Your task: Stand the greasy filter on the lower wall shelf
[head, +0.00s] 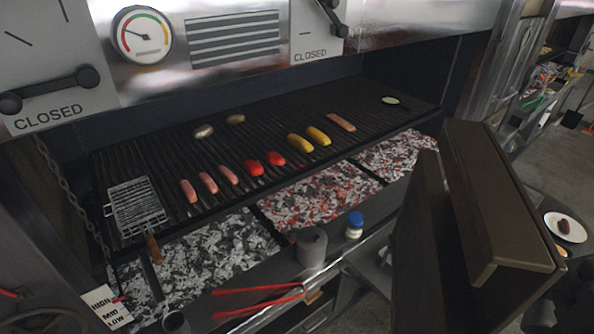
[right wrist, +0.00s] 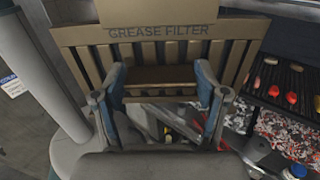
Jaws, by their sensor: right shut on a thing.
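The grease filter (head: 490,205) is a large dark brown, slab-like piece at the right of the head view, tilted and held up in front of the grill's right end. In the right wrist view the filter (right wrist: 235,50) shows a slotted brown face lettered "GREASE FILTER". My right gripper (right wrist: 162,98) is shut on the filter, its two blue-padded fingers either side of a brown bar on it. In the head view the filter hides most of this gripper. My left gripper is not in view. I cannot tell which shelf is the lower wall shelf.
The grill (head: 270,125) holds sausages, peppers and corn, with a wire basket (head: 136,205) at its left. Shelving (head: 540,90) and a plate (head: 565,228) are at the right.

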